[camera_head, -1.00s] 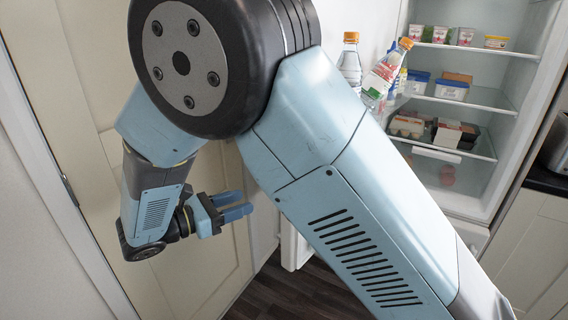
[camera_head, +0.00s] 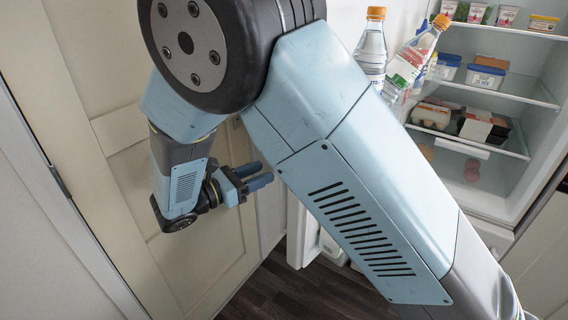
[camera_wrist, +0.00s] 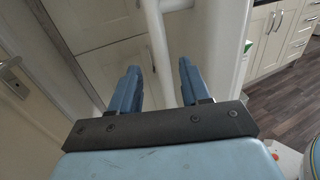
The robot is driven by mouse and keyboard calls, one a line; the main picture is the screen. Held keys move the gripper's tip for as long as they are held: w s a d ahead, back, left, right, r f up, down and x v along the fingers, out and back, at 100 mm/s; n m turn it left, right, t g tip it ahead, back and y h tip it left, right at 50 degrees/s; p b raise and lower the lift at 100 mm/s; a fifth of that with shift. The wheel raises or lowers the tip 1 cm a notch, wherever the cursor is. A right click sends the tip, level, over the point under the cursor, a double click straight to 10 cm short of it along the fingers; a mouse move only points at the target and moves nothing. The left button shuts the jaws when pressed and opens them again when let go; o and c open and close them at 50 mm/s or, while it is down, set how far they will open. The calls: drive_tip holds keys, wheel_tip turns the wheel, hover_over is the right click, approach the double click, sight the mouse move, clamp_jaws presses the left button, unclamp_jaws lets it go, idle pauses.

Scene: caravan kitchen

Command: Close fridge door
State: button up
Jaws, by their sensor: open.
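The fridge (camera_head: 530,160) stands open at the right of the head view, with its lit shelves showing. Its door (camera_head: 300,238) is swung out towards the left, and my arm hides much of it. Bottles (camera_head: 371,50) stand on the inner side of the door. My gripper (camera_head: 265,173) is open and empty, on the outer side of the door. In the wrist view, a white bar (camera_wrist: 157,45), which looks like a handle, shows beyond and between the open fingers. I cannot tell if they touch it. A pale upright panel (camera_wrist: 218,60) is right of the fingers.
A cream panelled door or wall (camera_head: 110,130) is close at the left of my arm. Dark wood floor (camera_head: 290,290) is clear below. Cream cabinets (camera_wrist: 275,35) and open floor show at the right of the wrist view.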

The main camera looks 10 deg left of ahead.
drive_tip(key=x, duration=0.7)
drive_tip(key=shift+w+d, duration=0.3)
clamp_jaws()
idle(0.4)
